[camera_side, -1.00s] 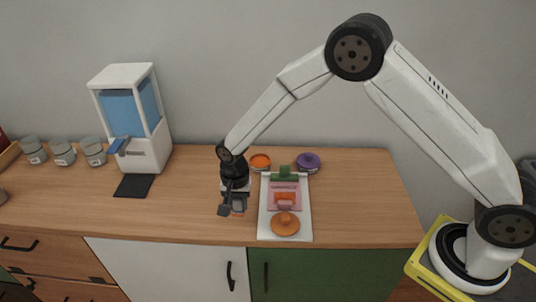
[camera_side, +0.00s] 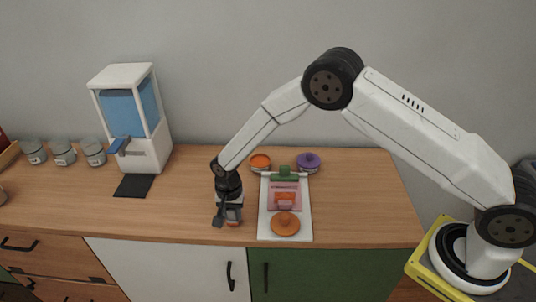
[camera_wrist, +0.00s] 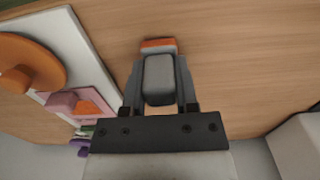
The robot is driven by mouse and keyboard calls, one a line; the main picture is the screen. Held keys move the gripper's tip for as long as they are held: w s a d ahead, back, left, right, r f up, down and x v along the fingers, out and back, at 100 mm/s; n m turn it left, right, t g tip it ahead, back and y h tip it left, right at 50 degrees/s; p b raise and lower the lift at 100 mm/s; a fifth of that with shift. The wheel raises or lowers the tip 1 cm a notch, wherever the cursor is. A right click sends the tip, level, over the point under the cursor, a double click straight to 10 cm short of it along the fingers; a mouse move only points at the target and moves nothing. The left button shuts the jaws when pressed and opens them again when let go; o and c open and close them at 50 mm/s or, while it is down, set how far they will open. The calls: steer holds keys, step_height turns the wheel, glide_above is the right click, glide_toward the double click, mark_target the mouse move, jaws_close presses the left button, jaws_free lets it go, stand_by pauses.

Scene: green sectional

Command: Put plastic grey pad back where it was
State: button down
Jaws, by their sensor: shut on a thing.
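My gripper (camera_side: 227,217) points down at the counter, left of the white board, near the counter's front edge. In the wrist view my gripper (camera_wrist: 158,85) is shut on a small rounded grey pad (camera_wrist: 158,78), with a finger on each side of it. An orange part (camera_wrist: 158,45) shows at the pad's far end. In the side view the fingers hide most of the pad, and a bit of orange shows low by the fingertips. I cannot tell whether the pad touches the counter.
The white board (camera_side: 264,222) lies to the right, with an orange knobbed disc (camera_side: 285,224), a pink sheet and a green clip. Orange (camera_side: 260,161) and purple (camera_side: 308,162) round items stand behind. A dispenser (camera_side: 150,150), dark mat (camera_side: 134,186) and several jars are left. Wood between is clear.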

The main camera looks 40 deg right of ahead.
steer(key=shift+f, duration=0.35)
steer(key=shift+c, duration=1.9)
jaws_free()
steer(key=shift+r, duration=0.2)
steer(key=shift+r, duration=6)
